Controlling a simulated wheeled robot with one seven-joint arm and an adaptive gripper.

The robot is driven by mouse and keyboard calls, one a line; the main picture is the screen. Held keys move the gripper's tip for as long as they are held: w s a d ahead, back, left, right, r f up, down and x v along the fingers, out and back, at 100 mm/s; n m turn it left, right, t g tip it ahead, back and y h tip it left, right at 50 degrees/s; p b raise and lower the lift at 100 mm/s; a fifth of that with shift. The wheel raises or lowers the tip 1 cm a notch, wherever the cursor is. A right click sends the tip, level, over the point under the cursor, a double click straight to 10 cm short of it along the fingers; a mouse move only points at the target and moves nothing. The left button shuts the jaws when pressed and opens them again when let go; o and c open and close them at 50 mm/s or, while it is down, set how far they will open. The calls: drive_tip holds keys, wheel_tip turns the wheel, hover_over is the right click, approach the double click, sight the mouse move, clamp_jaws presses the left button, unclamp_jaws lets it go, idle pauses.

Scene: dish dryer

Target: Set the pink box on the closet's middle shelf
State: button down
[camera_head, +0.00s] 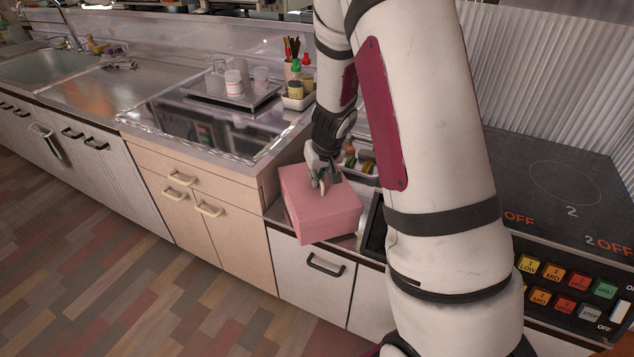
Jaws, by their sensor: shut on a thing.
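The pink box (322,218) is in the middle of the head view, over the low counter section between the wooden cabinet and my arm. It looks slightly tilted. My gripper (321,183) points down at the top of the box, with its fingers closed on the box's upper part. Whether the underside of the box touches the counter is hidden. No closet with a middle shelf can be made out in this view.
A metal tray (207,95) with cups and a holder with bottles (298,95) stand on the steel counter behind. A sink (40,66) is far left. A stove control panel (565,290) is at right. The floor (110,270) at left is clear.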

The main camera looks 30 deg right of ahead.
drive_tip(key=shift+f, duration=0.55)
drive_tip(key=shift+f+b, duration=0.1)
drive_tip(key=shift+b, duration=0.2)
drive_tip(key=c, duration=1.8)
unclamp_jaws()
drive_tip(key=shift+o, duration=0.2)
